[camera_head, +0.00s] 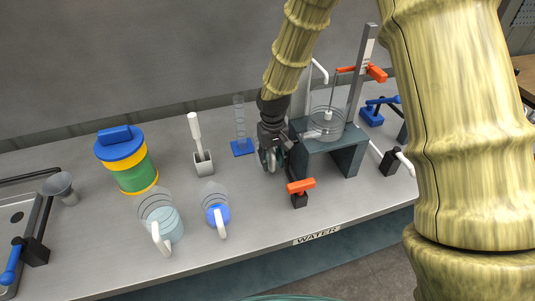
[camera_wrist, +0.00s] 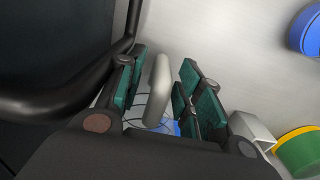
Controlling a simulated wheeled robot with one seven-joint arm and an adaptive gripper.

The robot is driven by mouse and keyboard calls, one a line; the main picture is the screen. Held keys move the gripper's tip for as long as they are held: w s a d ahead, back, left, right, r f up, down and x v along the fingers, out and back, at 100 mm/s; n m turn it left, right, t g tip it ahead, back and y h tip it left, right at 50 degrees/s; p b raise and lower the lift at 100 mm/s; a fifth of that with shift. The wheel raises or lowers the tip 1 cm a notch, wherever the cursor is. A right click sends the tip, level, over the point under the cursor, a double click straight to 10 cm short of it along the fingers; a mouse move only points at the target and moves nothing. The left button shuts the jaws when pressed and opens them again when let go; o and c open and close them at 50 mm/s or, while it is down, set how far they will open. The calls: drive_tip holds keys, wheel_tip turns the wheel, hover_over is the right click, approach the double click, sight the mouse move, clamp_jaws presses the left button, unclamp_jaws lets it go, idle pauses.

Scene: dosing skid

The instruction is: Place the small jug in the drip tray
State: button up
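A small clear jug with blue contents and a white handle (camera_head: 217,213) stands upright on the bench. A larger jug with pale contents (camera_head: 168,226) stands left of it. A grey tray-like panel (camera_head: 12,207) lies at the far left edge, partly cut off; it looks like the drip tray. My gripper (camera_head: 271,160) is low over the bench, right of and behind the small jug, apart from it. In the wrist view my gripper (camera_wrist: 160,90) has its fingers parted, with a pale elongated piece (camera_wrist: 157,88) between them. I cannot tell what it belongs to; slim gaps show beside it.
A dark stand (camera_head: 335,145) with a clear vessel is close right of my gripper. A red-handled valve (camera_head: 300,190) stands in front. A blue-based cylinder (camera_head: 241,146), a brush holder (camera_head: 203,163) and a green-yellow container (camera_head: 130,165) stand behind the jugs. The front bench strip is clear.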

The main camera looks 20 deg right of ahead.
clamp_jaws()
drive_tip(key=shift+r, duration=0.15)
